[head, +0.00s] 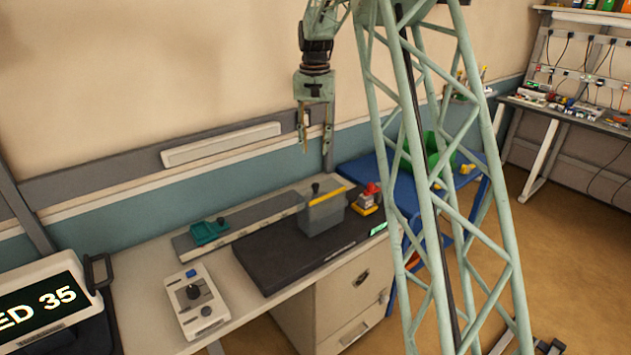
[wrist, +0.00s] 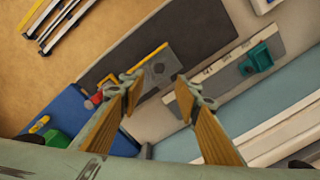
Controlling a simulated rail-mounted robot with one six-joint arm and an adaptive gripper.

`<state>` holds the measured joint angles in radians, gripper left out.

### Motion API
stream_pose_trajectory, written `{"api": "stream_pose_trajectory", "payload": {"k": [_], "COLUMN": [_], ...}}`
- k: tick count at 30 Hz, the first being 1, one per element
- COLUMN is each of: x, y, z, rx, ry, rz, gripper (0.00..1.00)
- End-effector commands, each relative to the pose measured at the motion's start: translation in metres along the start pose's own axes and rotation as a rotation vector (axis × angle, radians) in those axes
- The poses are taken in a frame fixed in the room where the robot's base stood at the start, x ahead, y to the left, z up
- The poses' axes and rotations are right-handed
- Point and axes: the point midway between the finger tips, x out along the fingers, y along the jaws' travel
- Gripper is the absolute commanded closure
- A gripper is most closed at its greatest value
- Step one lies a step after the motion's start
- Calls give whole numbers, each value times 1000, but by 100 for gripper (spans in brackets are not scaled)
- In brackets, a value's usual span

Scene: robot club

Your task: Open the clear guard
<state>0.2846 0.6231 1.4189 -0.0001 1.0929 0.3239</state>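A grey, box-like housing (head: 322,217) stands on a dark base plate on the bench. It has a yellow strip (head: 327,196) along its top edge and a small dark knob. I cannot tell for certain whether this is the clear guard; no plainly see-through panel shows. In the wrist view the housing (wrist: 165,70) shows from above, partly between and beyond my fingers. My gripper (head: 316,148) hangs above and behind the housing, fingers down. Its two fingers also show in the wrist view (wrist: 156,82), wide apart with nothing between them.
A red-topped yellow button box (head: 367,199) stands right of the housing. A teal clamp-like part (head: 209,232) sits on a grey rail. A control box (head: 195,300) with a dial is at the front left. A green bin (head: 425,155) stands on a blue table.

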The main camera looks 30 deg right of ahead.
Motion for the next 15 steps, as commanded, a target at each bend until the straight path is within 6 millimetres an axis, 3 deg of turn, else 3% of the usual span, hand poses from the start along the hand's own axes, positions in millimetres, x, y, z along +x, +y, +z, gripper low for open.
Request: {"api": "stream_pose_trajectory", "payload": {"k": [15], "x": [10], "y": [1], "z": [-9], "rx": [11], "ry": [-6], "rz": [2], "gripper": [70]}}
